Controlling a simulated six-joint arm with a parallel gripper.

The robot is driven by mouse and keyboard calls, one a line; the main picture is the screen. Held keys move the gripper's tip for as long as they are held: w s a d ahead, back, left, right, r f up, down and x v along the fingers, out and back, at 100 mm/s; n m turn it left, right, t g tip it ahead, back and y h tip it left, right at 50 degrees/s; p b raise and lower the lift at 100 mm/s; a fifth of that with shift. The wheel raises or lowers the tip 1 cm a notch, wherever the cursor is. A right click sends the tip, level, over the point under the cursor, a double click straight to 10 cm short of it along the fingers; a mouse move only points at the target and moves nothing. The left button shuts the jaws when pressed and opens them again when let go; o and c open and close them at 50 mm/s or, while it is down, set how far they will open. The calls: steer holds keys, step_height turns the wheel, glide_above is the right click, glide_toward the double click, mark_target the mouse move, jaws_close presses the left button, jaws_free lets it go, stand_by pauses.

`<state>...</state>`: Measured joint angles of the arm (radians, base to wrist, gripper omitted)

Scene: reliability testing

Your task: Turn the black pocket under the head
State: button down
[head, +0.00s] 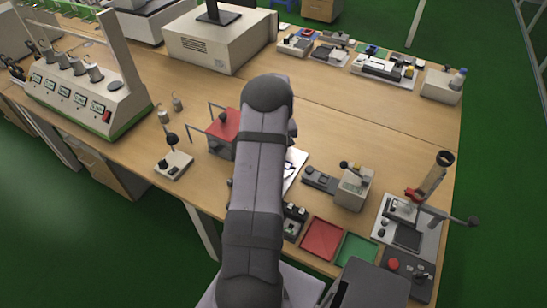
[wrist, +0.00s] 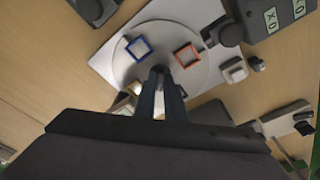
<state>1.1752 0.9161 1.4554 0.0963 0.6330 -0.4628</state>
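In the wrist view a pale round disc (wrist: 203,75) lies on a white plate (wrist: 105,62). It carries a blue square-framed pocket (wrist: 139,48) and an orange one (wrist: 186,56). A yellowish pocket (wrist: 134,89) shows partly beside my fingers. I cannot make out a black pocket; my fingers cover part of the disc. A dark round part (wrist: 230,32), possibly the head, stands at the disc's upper right edge. My gripper (wrist: 160,74) points down over the disc's near middle, with a dark blob at its fingertips; whether it grips anything is unclear. In the head view my arm hides it.
Grey boxes with displays (wrist: 270,18) stand at the wrist view's upper right. In the head view, a red tray (head: 321,240) and a green tray (head: 356,250) lie right of my arm. A lever press (head: 425,190) stands farther right. Bare bench (head: 335,125) lies behind.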

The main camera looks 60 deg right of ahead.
steer(key=shift+m, duration=1.2)
steer(key=shift+m+g+p, duration=0.3)
steer(key=shift+m+p, duration=0.05)
steer(key=shift+m, duration=0.65)
steer(key=shift+w+m+h, duration=0.1)
steer(key=shift+m+h, duration=0.2)
steer(key=shift+m, duration=0.9)
